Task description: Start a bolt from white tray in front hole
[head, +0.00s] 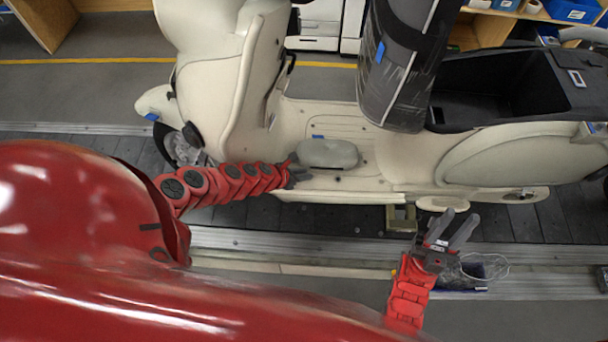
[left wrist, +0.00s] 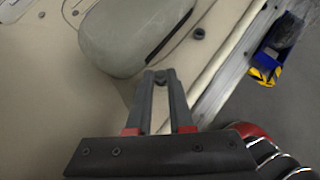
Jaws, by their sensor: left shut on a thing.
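The cream scooter's footboard (head: 350,120) lies across the middle of the head view. My left gripper (head: 295,172) is over its near edge, left of a grey-green pad (head: 328,153). A dark round spot (left wrist: 198,33), hole or bolt, shows farther along the footboard. My right gripper (head: 451,232) is open and empty.
A bin with clear plastic (head: 480,270) lies beside my right gripper. No white tray is clearly visible. A dark wrapped part (head: 397,65) stands over the footboard. Metal rails (head: 300,247) run along the near side.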

